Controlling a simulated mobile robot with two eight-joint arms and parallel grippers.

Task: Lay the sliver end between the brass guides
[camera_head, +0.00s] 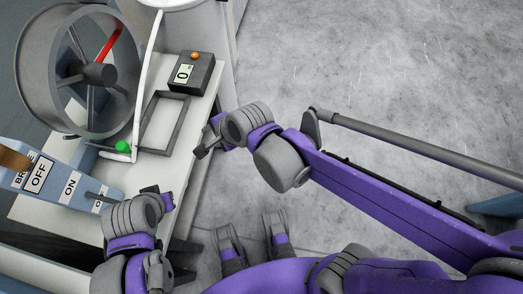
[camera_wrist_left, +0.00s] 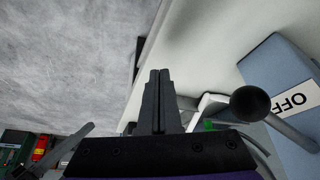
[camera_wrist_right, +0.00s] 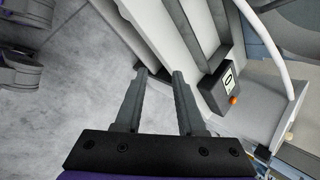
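A white strand (camera_head: 147,70), which looks like the sliver, comes down from the top and bends left near the green ball. A pale curved band, probably the same strand, shows in the right wrist view (camera_wrist_right: 277,50). I cannot make out the brass guides in any view. My right gripper (camera_head: 204,137) is open and empty beside the table's right edge; its fingers stand apart in the right wrist view (camera_wrist_right: 160,73). My left gripper (camera_head: 166,197) is at the table's near part, right of the blue switch box. Its fingers are together with nothing visible between them (camera_wrist_left: 159,73).
The white table (camera_head: 165,172) carries a dark rectangular frame (camera_head: 146,135), a black counter box (camera_head: 188,72) reading 0, and a green ball (camera_head: 123,146). A large grey wheel (camera_head: 38,75) stands left. The blue switch box (camera_head: 58,186) is near left. Grey floor (camera_head: 330,60) is clear right.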

